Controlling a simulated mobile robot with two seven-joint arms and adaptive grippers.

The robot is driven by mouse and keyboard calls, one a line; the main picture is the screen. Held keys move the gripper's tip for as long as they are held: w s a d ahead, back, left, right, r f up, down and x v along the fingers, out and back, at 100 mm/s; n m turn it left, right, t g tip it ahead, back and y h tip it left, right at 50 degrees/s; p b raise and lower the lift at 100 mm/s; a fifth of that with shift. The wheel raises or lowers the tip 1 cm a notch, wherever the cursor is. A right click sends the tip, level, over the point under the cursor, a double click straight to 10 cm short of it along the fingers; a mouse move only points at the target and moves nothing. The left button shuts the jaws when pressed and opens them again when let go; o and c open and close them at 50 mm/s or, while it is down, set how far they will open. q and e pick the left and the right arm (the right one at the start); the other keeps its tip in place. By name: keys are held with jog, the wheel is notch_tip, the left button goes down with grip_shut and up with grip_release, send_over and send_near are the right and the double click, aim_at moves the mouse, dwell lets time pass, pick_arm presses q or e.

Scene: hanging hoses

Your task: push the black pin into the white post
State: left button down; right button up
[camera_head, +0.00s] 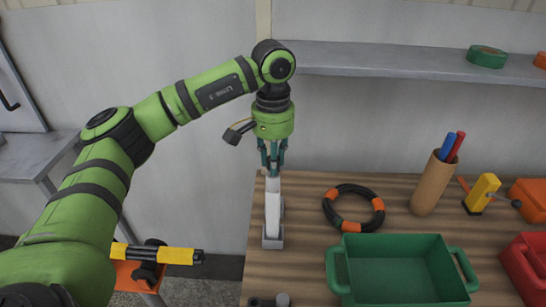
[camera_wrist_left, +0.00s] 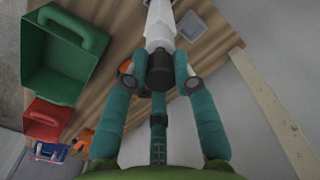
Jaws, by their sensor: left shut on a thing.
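The white post (camera_head: 272,207) stands upright on a grey base at the left part of the wooden table. My left gripper (camera_head: 273,165) is above its top, pointing down. In the left wrist view, the gripper's teal fingers (camera_wrist_left: 160,78) are shut on the black pin (camera_wrist_left: 158,77), a short dark cylinder. The pin is in line with the white post (camera_wrist_left: 159,25), at its top end. How deep the pin sits in the post cannot be told. In the head view the fingers hide the pin. My right gripper is not in view.
A black and orange ring (camera_head: 333,217) lies right of the post. A green bin (camera_head: 402,240) stands at the front, with a pen holder (camera_head: 432,187), a yellow tool (camera_head: 482,193) and a red bin (camera_head: 526,265) farther right. A grey shelf (camera_head: 390,60) runs along the wall.

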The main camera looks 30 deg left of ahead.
pick_arm(q)
jog(key=shift+f+b, duration=0.7)
jog(key=shift+f, duration=0.3)
jog(key=c, duration=0.9)
grip_release()
notch_tip(320, 180, up, 12)
jog(key=shift+r, duration=0.1)
